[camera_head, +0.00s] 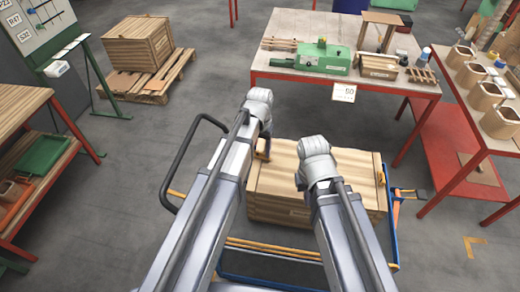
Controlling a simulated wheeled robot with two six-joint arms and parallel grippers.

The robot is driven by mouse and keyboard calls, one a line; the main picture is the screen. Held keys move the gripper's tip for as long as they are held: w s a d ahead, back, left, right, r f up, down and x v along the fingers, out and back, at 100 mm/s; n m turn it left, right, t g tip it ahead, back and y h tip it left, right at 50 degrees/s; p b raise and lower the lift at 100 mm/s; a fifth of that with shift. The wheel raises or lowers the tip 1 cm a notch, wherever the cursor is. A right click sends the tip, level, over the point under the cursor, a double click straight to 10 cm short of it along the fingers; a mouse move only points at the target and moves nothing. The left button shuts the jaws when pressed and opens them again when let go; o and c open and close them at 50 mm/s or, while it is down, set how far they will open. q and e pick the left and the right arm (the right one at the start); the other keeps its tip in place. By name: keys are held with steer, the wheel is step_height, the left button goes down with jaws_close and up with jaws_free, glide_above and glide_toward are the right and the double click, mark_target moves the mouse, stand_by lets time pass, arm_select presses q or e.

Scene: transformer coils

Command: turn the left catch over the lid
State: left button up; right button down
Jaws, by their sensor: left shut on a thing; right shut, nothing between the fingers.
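A wooden crate (280,208) with a flat plank lid (281,178) sits low in front of me on a blue-framed cart. My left gripper (264,148) is at the lid's far left corner. It is shut on the left catch (263,156), a small brownish piece at the lid's left edge, mostly hidden by the gripper. The catch's exact angle is too small to tell. My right gripper (304,184) is over the middle of the lid, shut and empty. Its fingers are largely hidden behind its own wrist.
The cart's blue frame (393,235) shows around the crate, with a black handle loop at left. A red-legged table (345,82) with a green machine (322,58) stands behind. A bench with coils (487,97) is at right.

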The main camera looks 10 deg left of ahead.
mark_target(260, 152)
arm_select(q)
steer(key=shift+n, duration=1.2)
steer(key=o, duration=1.4)
steer(key=shift+c, duration=0.2)
steer(key=shift+r, duration=0.1)
step_height(260, 152, up, 8)
steer(key=p, duration=0.8)
steer(key=shift+f, duration=0.25)
